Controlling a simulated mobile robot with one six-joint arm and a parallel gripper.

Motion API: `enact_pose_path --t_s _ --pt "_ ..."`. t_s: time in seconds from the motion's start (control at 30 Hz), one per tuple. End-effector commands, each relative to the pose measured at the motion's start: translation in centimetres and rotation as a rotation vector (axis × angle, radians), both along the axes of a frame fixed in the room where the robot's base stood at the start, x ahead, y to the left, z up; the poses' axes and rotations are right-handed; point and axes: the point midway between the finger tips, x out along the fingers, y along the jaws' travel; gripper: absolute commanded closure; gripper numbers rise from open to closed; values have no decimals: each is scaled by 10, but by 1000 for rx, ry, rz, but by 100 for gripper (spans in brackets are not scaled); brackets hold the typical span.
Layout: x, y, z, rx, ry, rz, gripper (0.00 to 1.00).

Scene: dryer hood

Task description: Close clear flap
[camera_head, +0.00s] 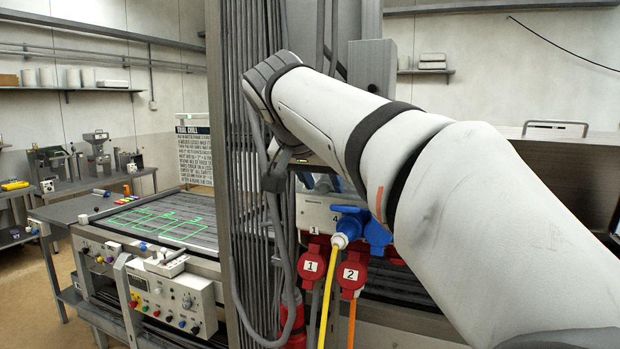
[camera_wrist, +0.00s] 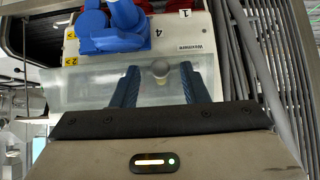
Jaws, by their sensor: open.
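The clear flap (camera_wrist: 82,88) shows in the wrist view as a pale see-through panel, lying across the picture below the white socket box (camera_wrist: 190,30). It appears raised, standing out from the box. My gripper (camera_wrist: 158,80) has its two blue fingers apart, overlapping the flap in the picture; I cannot tell whether they touch it. A small round grey and cream part (camera_wrist: 160,72) shows between the fingers. In the head view my gripper (camera_head: 321,183) is in front of the upper part of the box, partly hidden by my arm. The flap is hard to make out there.
A blue plug (camera_head: 374,233) and a yellow cable (camera_head: 326,290) stick out from the box. Red sockets (camera_head: 312,262) sit below. A bundle of grey conduits (camera_head: 250,170) stands close on the left. A control bench (camera_head: 165,290) is further left.

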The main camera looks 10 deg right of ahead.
Motion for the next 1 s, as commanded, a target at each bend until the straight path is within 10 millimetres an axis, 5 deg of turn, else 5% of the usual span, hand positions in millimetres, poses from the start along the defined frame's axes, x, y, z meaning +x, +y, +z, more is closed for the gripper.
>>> enact_pose_path --t_s 0.13,0.6,1.0 --pt "0 0 0 0 1 -1 61" --pt "0 -1 0 0 1 -1 100" --pt "0 -4 -3 -5 -5 -8 100"
